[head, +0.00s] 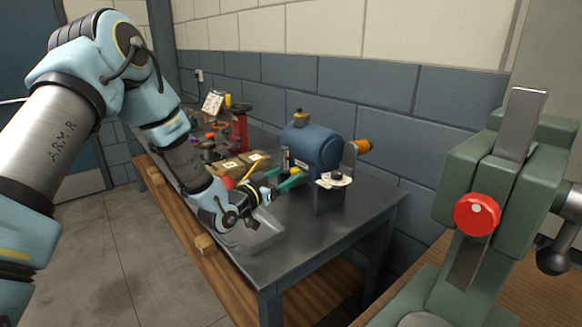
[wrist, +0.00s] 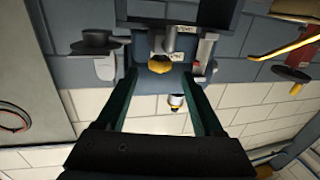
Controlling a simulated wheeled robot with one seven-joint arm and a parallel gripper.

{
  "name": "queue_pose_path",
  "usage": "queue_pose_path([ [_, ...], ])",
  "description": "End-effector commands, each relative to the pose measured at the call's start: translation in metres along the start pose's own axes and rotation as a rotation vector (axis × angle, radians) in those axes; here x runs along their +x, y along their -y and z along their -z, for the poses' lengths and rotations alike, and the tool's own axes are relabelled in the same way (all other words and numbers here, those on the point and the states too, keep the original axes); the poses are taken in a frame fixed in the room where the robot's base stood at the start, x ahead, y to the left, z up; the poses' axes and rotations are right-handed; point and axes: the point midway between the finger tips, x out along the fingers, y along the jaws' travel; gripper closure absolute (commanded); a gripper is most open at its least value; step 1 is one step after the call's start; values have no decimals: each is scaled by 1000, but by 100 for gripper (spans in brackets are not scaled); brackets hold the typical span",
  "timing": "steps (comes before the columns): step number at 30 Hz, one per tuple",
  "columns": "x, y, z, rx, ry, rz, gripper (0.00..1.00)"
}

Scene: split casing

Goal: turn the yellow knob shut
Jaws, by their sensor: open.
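The yellow knob (wrist: 160,64) shows in the wrist view on the near face of a dark blue casing (wrist: 165,80). In the head view a small yellow patch (head: 296,171) beside my fingers may be this knob, mostly hidden. The blue casing (head: 318,145) stands on the metal table. My gripper (head: 288,183) is open and empty, reaching the casing's left side. In the wrist view its green fingers (wrist: 163,82) lie to either side of the knob in the picture. I cannot tell how far the tips are from it, or whether they touch.
An orange handle (head: 362,146) sticks out at the casing's right. Cardboard boxes (head: 245,163) and a red stand (head: 240,130) are behind. The table's (head: 325,232) front right is clear. A green machine (head: 500,190) stands right.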

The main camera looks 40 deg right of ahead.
Motion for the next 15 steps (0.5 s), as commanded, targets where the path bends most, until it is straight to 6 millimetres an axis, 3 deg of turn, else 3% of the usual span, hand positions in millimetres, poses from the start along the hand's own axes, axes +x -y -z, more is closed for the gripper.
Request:
queue_pose_path([
  [6, 24, 0, 1, 0, 0, 1, 31],
  [15, 28, 0, 0, -1, 1, 1, 31],
])
